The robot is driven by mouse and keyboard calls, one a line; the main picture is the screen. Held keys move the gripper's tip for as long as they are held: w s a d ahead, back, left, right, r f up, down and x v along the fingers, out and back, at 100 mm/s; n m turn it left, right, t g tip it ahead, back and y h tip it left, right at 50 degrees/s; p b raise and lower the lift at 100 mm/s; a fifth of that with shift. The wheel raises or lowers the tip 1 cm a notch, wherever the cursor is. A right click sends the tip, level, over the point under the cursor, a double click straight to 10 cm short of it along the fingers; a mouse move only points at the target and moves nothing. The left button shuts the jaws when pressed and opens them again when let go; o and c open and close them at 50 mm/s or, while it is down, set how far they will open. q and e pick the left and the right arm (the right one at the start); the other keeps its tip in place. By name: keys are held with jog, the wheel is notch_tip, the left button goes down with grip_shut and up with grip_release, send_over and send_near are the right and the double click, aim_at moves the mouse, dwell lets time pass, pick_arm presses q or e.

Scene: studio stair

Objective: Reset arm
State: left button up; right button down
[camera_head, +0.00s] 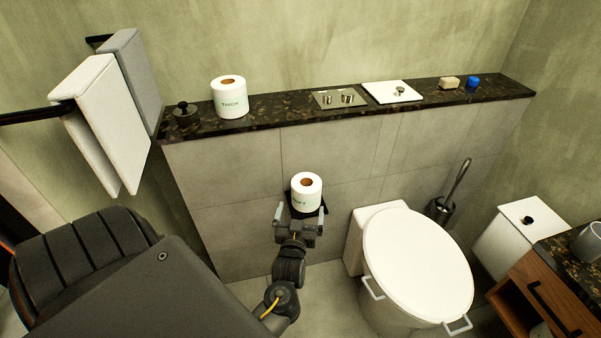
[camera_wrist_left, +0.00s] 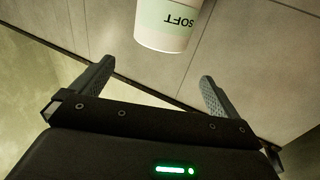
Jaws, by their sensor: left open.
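My left gripper (camera_head: 302,215) is in the middle of the head view, low in front of the tiled half wall. Its two fingers are spread apart. A white toilet roll (camera_head: 306,192) with green print stands upright just beyond the fingers, on a small dark holder (camera_head: 323,208) at the wall. In the left wrist view the same roll (camera_wrist_left: 165,28) shows ahead of the open fingers (camera_wrist_left: 157,85), with a gap and nothing between them. My right gripper is not in view.
A dark stone ledge (camera_head: 280,105) carries another toilet roll (camera_head: 230,97), a dark lidded jar (camera_head: 185,112), a soap bar (camera_head: 449,83) and a blue item (camera_head: 473,82). A toilet (camera_head: 418,265) and brush (camera_head: 448,198) stand right. Towels (camera_head: 100,122) hang left.

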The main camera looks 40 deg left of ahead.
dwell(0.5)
pick_arm(q)
jog(key=s+d+f+m+g+h, duration=0.1)
jog(key=d+f+m+h, duration=0.2)
jog(key=f, duration=0.6)
jog(key=s+d+f+m+g+h, duration=0.1)
jog(key=d+f+g+h, duration=0.3)
jog(key=f, duration=0.6)
jog(key=s+d+f+m+g+h+p, duration=0.1)
jog(key=s+d+f, duration=0.2)
jog(key=s+f, duration=0.4)
jog(key=s+d+f+m+g+h+p, duration=0.1)
jog(key=s+d+f+m, duration=0.15)
jog(key=s+f, duration=0.45)
jog(key=s+a+f+m+g+p, duration=0.1)
jog(key=s+f+g, duration=0.2)
jog(key=s, duration=0.9)
jog(key=s+a+f+g+p, duration=0.1)
jog(key=s+f+g, duration=0.3)
jog(key=s, duration=0.9)
jog(key=shift+s+a+f+m+h, duration=0.2)
jog(key=shift+a+f+m+h, duration=0.25)
jog(key=shift+f, duration=0.5)
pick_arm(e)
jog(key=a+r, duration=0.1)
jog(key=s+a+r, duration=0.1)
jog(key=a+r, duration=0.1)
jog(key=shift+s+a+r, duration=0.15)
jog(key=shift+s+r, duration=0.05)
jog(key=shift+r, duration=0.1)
